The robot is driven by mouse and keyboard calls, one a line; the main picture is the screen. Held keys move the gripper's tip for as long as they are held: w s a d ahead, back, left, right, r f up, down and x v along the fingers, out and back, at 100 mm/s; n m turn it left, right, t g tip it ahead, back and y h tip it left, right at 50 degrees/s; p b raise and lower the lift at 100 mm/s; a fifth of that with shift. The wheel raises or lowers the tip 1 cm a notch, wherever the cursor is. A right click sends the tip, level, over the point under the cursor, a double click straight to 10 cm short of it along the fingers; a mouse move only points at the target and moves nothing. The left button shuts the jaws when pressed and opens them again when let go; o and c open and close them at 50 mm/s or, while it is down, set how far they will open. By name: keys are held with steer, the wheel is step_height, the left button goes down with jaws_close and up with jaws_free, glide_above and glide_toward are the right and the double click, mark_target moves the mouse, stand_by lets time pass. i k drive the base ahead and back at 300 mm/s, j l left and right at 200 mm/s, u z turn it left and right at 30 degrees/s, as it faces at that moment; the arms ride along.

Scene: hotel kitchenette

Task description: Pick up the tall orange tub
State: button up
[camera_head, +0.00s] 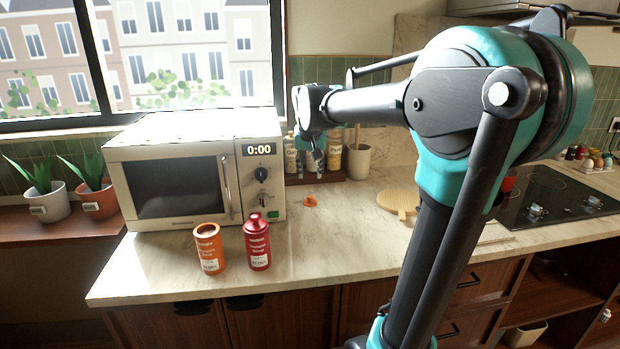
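The tall orange tub (209,248) stands upright near the front edge of the counter, in front of the microwave. It has an orange top and a white label patch. My arm reaches in from the right, and my gripper (318,155) hangs over the counter to the right of the microwave. It is well apart from the tub, behind it and to its right. The fingers are small and blend with the jars behind them, so their opening is unclear. Nothing hides the tub.
A red bottle (257,244) stands close to the tub's right. The cream microwave (270,208) is close behind both. A small orange object (310,201) lies on the counter (340,225). A wooden board (398,201) and a black hob (555,200) are further right.

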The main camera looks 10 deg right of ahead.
mark_target(208, 242)
steer(key=k, duration=1)
